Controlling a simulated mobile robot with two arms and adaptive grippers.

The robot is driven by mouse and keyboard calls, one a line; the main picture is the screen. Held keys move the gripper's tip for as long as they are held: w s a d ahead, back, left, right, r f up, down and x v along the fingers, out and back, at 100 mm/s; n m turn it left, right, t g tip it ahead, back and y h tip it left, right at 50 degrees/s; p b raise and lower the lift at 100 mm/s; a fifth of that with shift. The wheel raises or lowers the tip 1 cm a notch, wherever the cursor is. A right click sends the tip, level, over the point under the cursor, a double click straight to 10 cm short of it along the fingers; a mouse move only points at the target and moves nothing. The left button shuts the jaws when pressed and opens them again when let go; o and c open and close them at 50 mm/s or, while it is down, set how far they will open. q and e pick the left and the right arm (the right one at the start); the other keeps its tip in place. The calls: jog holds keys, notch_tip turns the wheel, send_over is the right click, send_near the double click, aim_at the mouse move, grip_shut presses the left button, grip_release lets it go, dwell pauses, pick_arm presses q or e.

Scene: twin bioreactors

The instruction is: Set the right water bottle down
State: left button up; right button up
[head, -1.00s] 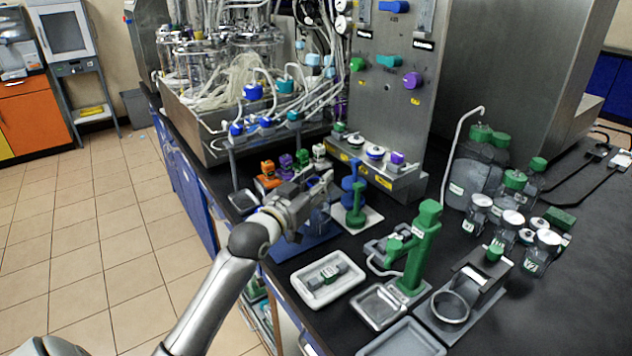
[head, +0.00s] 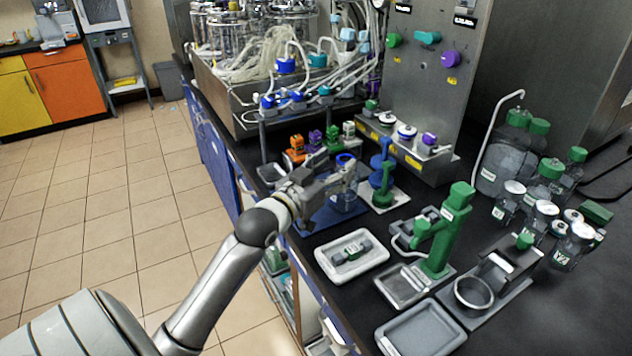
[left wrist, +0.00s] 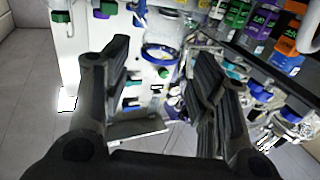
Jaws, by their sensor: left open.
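A clear bottle with a blue collar (head: 345,197) stands on the blue mat (head: 318,217) near the bench's front edge in the head view; I cannot tell from its look alone whether it is the right water bottle. My left gripper (head: 343,180) is at its upper part, partly covering it. In the left wrist view a clear vessel with a blue ring (left wrist: 160,52) shows beyond and between the spread fingers of the left gripper (left wrist: 165,62). The left gripper is open; whether a finger touches the bottle is unclear. My right gripper is out of view.
A white tray (head: 352,268) and a tall green holder (head: 445,230) are nearer the front. Floor lies left of the bench.

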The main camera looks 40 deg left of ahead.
pick_arm(q)
jog(key=s, duration=0.7)
jog(key=shift+s+b, duration=0.15)
jog(key=shift+b, duration=0.15)
jog(key=shift+f, duration=0.1)
